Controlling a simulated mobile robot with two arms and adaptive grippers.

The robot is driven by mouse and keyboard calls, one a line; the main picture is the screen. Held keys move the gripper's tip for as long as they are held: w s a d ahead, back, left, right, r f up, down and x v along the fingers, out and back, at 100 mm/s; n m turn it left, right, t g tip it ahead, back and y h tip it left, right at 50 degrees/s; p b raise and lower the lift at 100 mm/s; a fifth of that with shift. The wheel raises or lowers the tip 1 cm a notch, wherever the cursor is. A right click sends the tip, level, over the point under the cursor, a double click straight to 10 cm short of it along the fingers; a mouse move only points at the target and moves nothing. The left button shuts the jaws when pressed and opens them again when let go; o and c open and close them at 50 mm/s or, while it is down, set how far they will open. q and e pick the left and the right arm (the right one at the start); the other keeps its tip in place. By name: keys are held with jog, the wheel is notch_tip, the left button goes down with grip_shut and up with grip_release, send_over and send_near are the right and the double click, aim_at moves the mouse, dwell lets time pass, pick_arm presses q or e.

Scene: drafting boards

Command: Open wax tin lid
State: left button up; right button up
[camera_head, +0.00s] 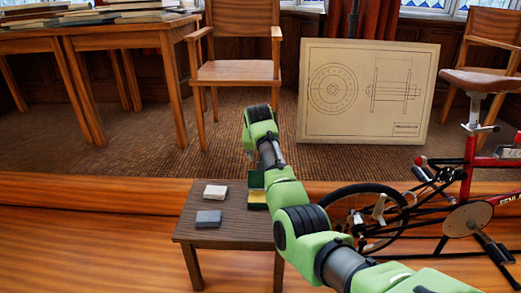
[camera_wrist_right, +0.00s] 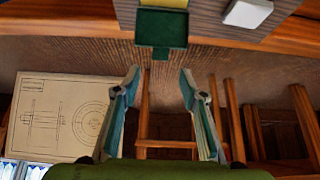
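The wax tin (camera_head: 257,206) sits on the small dark table, partly behind my right arm. Its dark green lid (camera_head: 256,180) stands raised at the far side, and yellow wax (camera_head: 257,196) shows in front of it. In the right wrist view the green lid (camera_wrist_right: 161,28) is at the top, with a strip of yellow wax (camera_wrist_right: 165,3) beside it. My right gripper (camera_wrist_right: 158,82) is open and empty, its fingertips apart from the lid. My left gripper is not in view.
A white block (camera_head: 215,192) and a blue-grey block (camera_head: 208,219) lie on the small table (camera_head: 240,236). A wooden chair (camera_head: 237,70) and a drawing board (camera_head: 366,92) stand behind it. A red bicycle (camera_head: 470,190) stands at the right.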

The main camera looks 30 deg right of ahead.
jog(key=shift+v, duration=2.65)
